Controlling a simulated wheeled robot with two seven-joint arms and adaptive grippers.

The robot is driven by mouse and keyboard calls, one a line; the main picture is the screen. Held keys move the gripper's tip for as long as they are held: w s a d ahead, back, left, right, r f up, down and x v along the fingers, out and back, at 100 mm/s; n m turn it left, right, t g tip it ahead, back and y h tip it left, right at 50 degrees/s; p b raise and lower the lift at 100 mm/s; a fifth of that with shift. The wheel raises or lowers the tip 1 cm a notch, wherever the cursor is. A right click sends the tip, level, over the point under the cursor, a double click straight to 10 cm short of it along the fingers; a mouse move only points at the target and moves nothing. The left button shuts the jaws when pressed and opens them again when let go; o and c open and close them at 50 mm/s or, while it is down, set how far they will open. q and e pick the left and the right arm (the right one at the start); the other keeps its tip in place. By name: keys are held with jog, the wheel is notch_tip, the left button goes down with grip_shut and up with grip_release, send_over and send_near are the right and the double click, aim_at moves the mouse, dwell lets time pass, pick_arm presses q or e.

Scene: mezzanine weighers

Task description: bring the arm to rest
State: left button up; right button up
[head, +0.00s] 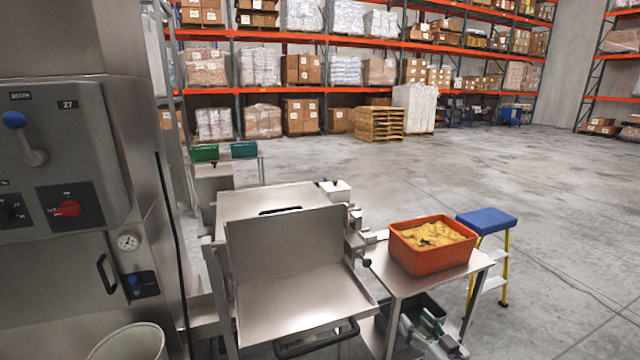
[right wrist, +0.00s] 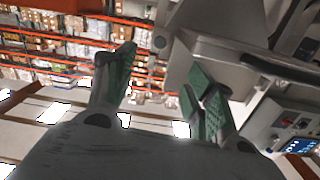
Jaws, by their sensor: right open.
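My right gripper (head: 429,326) is low in the head view, in front of the small steel table's lower part. Its grey fingers and green pads show there. In the right wrist view its fingers (right wrist: 163,86) stand apart, with nothing between the pads. Most of my right arm is outside the head view. My left gripper is in neither view.
A steel side table (head: 405,287) bears an orange tub (head: 419,259) of yellow food. A steel machine with a raised lid (head: 285,245) stands left of it. A blue-topped step stool (head: 486,221) is on the right. Open floor (head: 570,235) lies beyond.

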jog(key=s+d+f+g+h, duration=0.1)
jog(key=d+f+h, duration=0.1)
jog(key=d+f, duration=0.45)
jog(key=s+d+f+n+g+h, duration=0.1)
jog(key=s+d+f+g, duration=0.15)
jog(key=f, duration=0.65)
jog(key=s+d+f+g+h, duration=0.1)
jog(key=d+f+h, duration=0.1)
jog(key=d+f, duration=0.5)
jog(key=s+d+f+g+h, duration=0.1)
jog(key=s+d+f+g, duration=0.1)
jog(key=s+f, duration=0.6)
jog(key=s+d+f+g+h, duration=0.1)
jog(key=s+d+f+g, duration=0.3)
jog(key=f, duration=0.7)
jog(key=s+a+f+g, duration=0.1)
jog(key=s+a+f, duration=0.2)
jog(key=s+f, duration=0.6)
jog(key=s+a+f+g, duration=0.2)
jog(key=s+f, duration=0.4)
jog(key=s, duration=0.7)
jog(key=s+a+f+g, duration=0.1)
jog(key=s+a+f, duration=0.1)
jog(key=s+a, duration=0.5)
jog(key=s+a+f+m+g+y, duration=0.1)
jog(key=s+a+f, duration=0.1)
jog(key=s+a, duration=0.5)
jog(key=a, duration=0.3)
jog(key=shift+f, duration=0.3)
